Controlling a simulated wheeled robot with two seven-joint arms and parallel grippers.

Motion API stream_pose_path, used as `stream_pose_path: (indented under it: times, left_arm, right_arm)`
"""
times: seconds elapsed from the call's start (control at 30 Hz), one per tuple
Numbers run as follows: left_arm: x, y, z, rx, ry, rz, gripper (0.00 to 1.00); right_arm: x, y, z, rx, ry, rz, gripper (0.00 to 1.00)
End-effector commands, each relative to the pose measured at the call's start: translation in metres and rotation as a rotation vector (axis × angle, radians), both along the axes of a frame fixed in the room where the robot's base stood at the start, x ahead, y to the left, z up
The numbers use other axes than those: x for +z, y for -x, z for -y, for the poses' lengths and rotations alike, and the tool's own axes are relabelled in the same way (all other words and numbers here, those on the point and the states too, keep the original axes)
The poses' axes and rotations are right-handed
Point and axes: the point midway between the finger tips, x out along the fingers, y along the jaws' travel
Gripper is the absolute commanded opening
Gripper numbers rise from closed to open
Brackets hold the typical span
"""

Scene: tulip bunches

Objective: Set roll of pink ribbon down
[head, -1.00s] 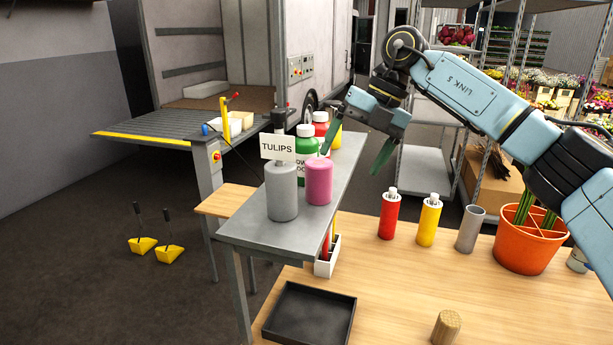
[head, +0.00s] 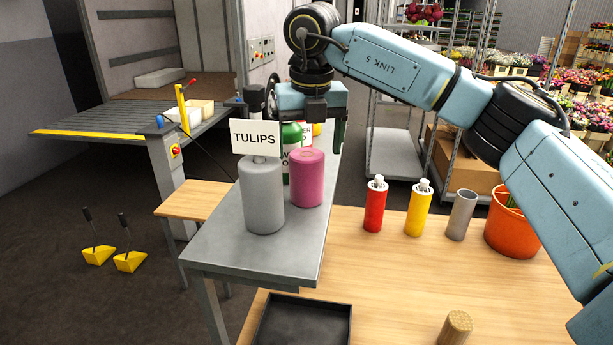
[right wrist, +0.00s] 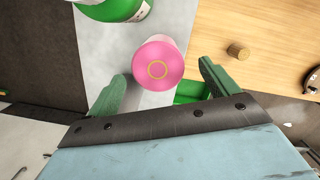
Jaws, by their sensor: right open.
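The roll of pink ribbon (head: 307,180) stands upright on the grey raised shelf (head: 225,250), just right of a grey cylinder (head: 263,200). My right gripper (head: 308,135) is open above the shelf, over and behind the roll; the sign partly hides it. In the right wrist view the round top of the pink roll (right wrist: 157,62) shows between the spread green fingers (right wrist: 163,72), with a gap to each. How far down the fingers reach beside it I cannot tell. My left gripper is not in view.
A TULIPS sign (head: 255,138) stands at the grey cylinder. A green bottle (head: 291,135) is close behind the roll. Red (head: 375,207) and yellow (head: 419,210) bottles, a grey tube (head: 461,215) and an orange pot (head: 512,228) stand on the wooden table. The shelf's front end is clear.

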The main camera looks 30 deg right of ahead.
Motion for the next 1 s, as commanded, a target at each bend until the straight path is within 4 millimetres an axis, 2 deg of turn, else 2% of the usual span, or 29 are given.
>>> stream_pose_path:
  times: [0.1, 0.3, 0.6, 1.0]
  left_arm:
    - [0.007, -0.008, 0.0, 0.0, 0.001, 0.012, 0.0]
    - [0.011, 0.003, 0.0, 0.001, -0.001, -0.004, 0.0]
    - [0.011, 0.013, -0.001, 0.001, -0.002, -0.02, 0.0]
    - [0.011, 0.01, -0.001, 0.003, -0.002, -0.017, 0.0]
  right_arm:
    - [-0.016, -0.003, 0.0, 0.0, 0.002, -0.006, 0.86]
    - [-0.042, -0.008, 0.0, -0.001, 0.001, -0.003, 0.86]
    - [-0.049, -0.009, 0.0, 0.0, 0.0, -0.001, 0.86]
    - [-0.048, -0.009, 0.0, 0.0, 0.0, -0.001, 0.36]
